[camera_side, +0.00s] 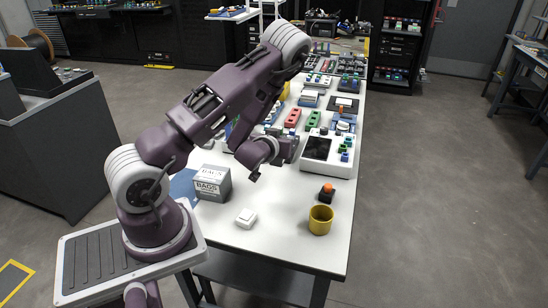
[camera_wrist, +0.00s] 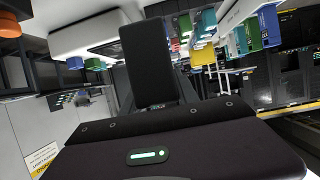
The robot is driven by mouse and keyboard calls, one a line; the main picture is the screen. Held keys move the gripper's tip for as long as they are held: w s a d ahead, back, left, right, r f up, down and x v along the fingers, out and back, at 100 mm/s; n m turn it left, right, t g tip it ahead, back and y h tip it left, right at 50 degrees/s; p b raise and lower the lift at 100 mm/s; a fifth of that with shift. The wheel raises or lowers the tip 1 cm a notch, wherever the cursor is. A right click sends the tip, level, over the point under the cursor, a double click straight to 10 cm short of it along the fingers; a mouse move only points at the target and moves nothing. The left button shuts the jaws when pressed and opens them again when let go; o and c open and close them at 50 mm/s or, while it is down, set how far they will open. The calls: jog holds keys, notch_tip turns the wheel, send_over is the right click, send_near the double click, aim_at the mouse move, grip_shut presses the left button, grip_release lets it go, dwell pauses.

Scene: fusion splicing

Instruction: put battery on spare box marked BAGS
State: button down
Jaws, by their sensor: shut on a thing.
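A dark battery (camera_wrist: 147,62) stands upright in the wrist view, held between the fingers of my gripper (camera_wrist: 155,90). In the side view my gripper (camera_side: 289,150) is above the white table, right of the spare box and higher than it. The battery cannot be clearly told apart from the gripper there. The grey spare box marked BAGS (camera_side: 212,186) sits at the table's near left, with its label facing the camera. Its top shows a second label and nothing rests on it. My gripper is apart from the box.
A white device with a dark screen (camera_side: 317,148) is close to my gripper. Several components fill the far table. The near front is mostly clear.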

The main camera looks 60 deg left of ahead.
jog(key=s+a+r+n+g+y, duration=0.2)
jog(key=s+a+r+n+g, duration=0.3)
jog(key=s, duration=0.3)
jog(key=s+a+r+n+g+y, duration=0.2)
jog(key=s+a+r+n+g, duration=0.2)
jog(key=s+a+n+g, duration=0.25)
jog(key=s+d+f+n+g, duration=0.2)
jog(key=s+f, duration=0.4)
jog(key=f, duration=0.4)
jog(key=shift+d+g+h, duration=0.3)
jog(key=shift+d+g, duration=0.3)
jog(key=shift+g, duration=0.15)
jog(key=shift+s+f, duration=0.1)
jog(key=shift+f, duration=0.05)
jog(key=c, duration=0.9)
grip_release()
jog(key=shift+n, duration=0.25)
